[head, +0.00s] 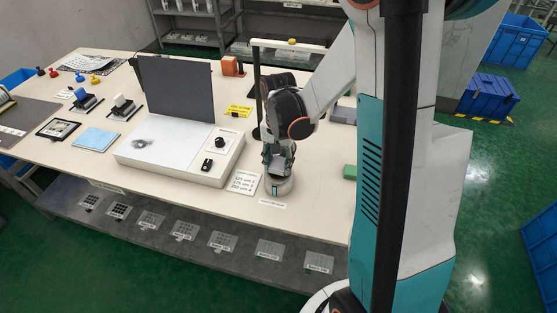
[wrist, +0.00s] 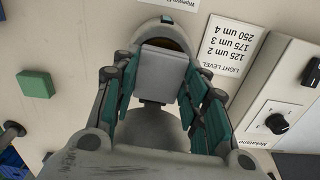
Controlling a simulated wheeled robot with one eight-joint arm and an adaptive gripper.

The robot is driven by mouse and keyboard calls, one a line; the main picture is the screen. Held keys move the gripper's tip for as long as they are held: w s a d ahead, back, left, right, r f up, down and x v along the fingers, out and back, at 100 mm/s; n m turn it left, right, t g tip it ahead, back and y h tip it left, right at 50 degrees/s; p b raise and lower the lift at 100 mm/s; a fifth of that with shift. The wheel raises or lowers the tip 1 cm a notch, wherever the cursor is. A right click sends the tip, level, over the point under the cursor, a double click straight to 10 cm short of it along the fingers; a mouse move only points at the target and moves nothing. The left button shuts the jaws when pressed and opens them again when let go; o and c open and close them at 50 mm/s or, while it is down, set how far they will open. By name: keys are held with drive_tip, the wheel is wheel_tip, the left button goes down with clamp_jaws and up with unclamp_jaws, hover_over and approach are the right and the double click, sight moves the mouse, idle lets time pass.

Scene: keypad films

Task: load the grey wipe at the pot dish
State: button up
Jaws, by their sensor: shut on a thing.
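The pot dish (head: 279,187) is a low, round, pale dish near the front edge of the table, just right of the light box. In the wrist view its pale rim and brown inside (wrist: 168,22) show partly behind the held thing. My gripper (head: 277,167) is directly over the dish, pointing down. In the wrist view my gripper (wrist: 160,85) is shut on a light grey block, the grey wipe (wrist: 163,72). The block hides most of the dish. I cannot tell whether the wipe touches what is in it.
Left of the dish stands a white light box (head: 175,153) with a raised dark lid and knob. A printed light-level card (head: 244,183) lies beside the dish. A green block (head: 350,172) lies to the right. Several film pieces lie on the lower shelf (head: 200,256).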

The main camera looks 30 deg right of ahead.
sight(278, 164)
drive_tip(key=shift+f+b, duration=0.75)
drive_tip(key=shift+f, duration=0.15)
idle(1.2)
drive_tip(key=shift+r, duration=0.15)
idle(0.4)
drive_tip(key=shift+r+p, duration=2.5)
drive_tip(key=shift+r, duration=0.95)
drive_tip(key=shift+a+f, duration=0.1)
